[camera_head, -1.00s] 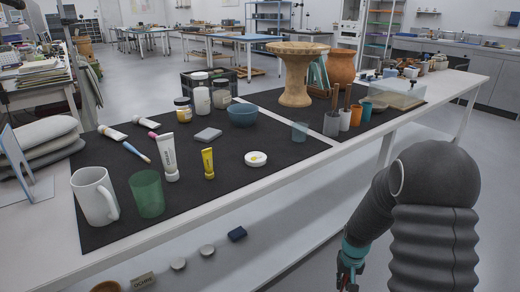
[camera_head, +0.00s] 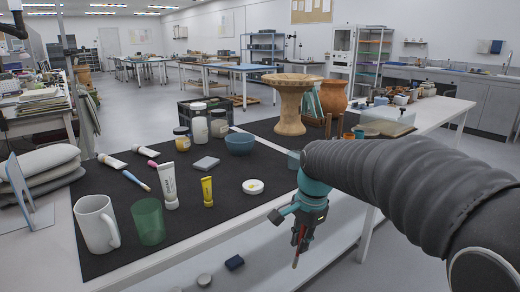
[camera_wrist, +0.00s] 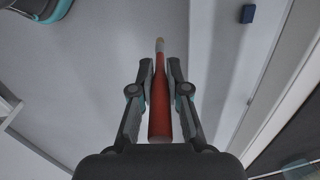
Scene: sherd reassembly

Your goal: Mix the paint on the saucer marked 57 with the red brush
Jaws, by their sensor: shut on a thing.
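My gripper (camera_head: 302,236) is shut on the red brush (camera_head: 297,256) and holds it in front of the table's near edge, clear of the tabletop. In the wrist view the brush's red handle (camera_wrist: 160,105) lies between the two fingers (camera_wrist: 160,90), its pale end pointing away from my wrist. A small round white dish or lid with a yellow mark (camera_head: 253,186) lies on the dark mat, to the left of my gripper. No number 57 can be read on anything, so I cannot tell which thing is the marked saucer.
On the dark mat (camera_head: 190,218) stand a white mug (camera_head: 95,222), a green cup (camera_head: 148,221), paint tubes (camera_head: 169,186), a blue bowl (camera_head: 239,144) and jars (camera_head: 199,125). A clay pedestal (camera_head: 290,105) stands farther back. My arm hides part of the table's right side.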

